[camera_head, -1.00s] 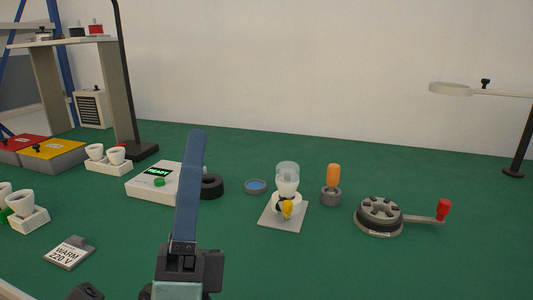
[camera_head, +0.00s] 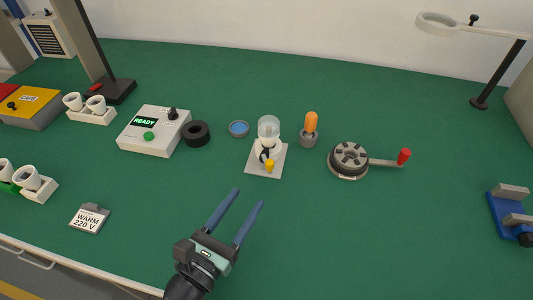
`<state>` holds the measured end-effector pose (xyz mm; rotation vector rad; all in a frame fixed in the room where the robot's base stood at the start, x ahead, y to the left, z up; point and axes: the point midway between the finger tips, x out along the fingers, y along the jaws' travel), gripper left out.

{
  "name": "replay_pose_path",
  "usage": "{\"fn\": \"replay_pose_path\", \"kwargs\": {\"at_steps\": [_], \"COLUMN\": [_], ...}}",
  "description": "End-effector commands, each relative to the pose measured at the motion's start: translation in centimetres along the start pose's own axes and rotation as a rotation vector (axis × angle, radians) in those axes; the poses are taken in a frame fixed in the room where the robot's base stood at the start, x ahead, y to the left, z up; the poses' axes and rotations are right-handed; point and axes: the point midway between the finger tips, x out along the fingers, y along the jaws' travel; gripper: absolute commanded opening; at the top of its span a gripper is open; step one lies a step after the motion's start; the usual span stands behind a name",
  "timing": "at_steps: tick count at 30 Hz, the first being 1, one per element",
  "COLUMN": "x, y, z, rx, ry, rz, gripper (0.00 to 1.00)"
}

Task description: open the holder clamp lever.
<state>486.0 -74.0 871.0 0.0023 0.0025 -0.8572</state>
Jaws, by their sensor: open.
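The holder (camera_head: 268,143) stands on a pale square base plate (camera_head: 255,167) in the middle of the table, with a clear glass bulb (camera_head: 268,126) upright at its top.
A READY control box (camera_head: 150,131) and a black ring (camera_head: 196,133) lie left of the holder. An orange-handled tool (camera_head: 311,122) in a grey cup and a round crank device (camera_head: 348,160) stand to the right.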

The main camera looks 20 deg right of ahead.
Motion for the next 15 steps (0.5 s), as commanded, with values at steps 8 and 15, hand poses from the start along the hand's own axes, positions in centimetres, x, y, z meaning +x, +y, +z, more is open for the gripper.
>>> {"fn": "replay_pose_path", "kwargs": {"at_steps": [8,15], "x": [5.8,9.9], "y": [-0.1,0.0], "z": [0.1,0.1], "rx": [0.000,0.001], "ry": [-0.002,-0.003], "rz": [-0.005,-0.003], "gripper": [0.55,0.55]}}
